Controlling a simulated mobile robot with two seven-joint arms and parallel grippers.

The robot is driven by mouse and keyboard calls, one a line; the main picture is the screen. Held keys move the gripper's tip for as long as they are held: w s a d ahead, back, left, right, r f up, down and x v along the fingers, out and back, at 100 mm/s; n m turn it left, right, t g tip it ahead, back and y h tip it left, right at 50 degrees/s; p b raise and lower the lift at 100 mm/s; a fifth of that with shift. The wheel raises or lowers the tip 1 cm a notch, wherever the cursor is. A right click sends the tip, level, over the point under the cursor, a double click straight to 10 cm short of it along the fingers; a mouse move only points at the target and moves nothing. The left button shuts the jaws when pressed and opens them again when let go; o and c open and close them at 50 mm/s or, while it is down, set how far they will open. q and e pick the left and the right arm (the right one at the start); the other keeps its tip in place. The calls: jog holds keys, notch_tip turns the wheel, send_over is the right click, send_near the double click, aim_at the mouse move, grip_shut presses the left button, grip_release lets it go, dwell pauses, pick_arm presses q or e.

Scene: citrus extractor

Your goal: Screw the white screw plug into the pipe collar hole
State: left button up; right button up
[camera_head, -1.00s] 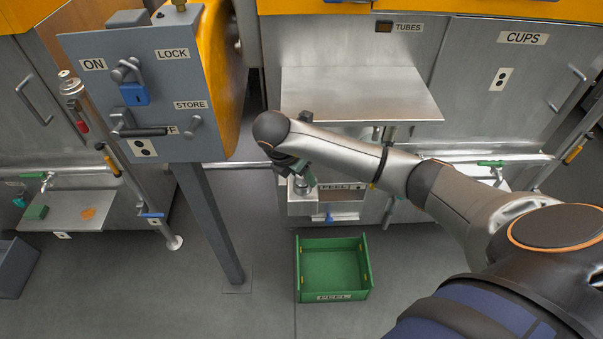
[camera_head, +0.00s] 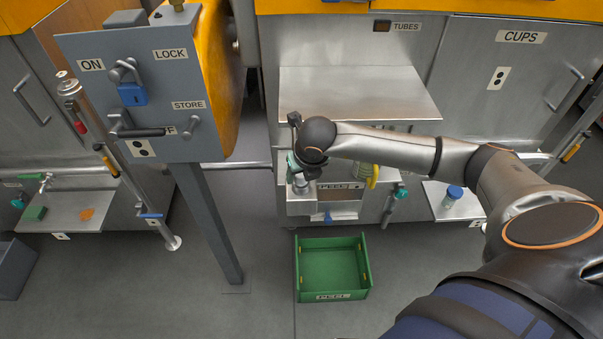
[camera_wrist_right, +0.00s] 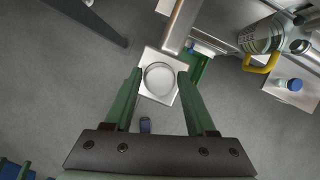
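My right gripper (camera_head: 297,170) points down just above a metal pipe collar (camera_head: 302,187) on the grey box of the peel station. In the right wrist view its two green fingers (camera_wrist_right: 160,76) stand apart on either side of a round whitish-grey piece (camera_wrist_right: 160,80). This piece sits over a pale square plate (camera_wrist_right: 148,60). I cannot tell whether the round piece is the white screw plug or the collar's top, nor whether the fingers touch it. No separate white plug shows in the head view. My left gripper is out of view.
A green crate (camera_head: 334,294) stands on the floor below. A jug with a yellow handle (camera_head: 372,176) and a blue-capped jar (camera_head: 453,193) are to the right. A metal shelf (camera_head: 350,85) hangs above my wrist. A grey control panel (camera_head: 130,95) stands to the left.

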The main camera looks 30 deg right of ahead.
jog(key=c, duration=0.7)
jog(key=m+h, duration=0.1)
jog(key=m, duration=0.1)
jog(key=shift+a+m, duration=0.15)
jog(key=shift+m, duration=0.15)
jog(key=m+g+h, duration=0.1)
jog(key=m, duration=0.3)
jog(key=shift+w+m, duration=0.1)
jog(key=shift+m, duration=0.2)
jog(key=m+g+h, duration=0.1)
jog(key=m+g, duration=0.1)
jog(key=m, duration=0.3)
jog(key=o, duration=0.8)
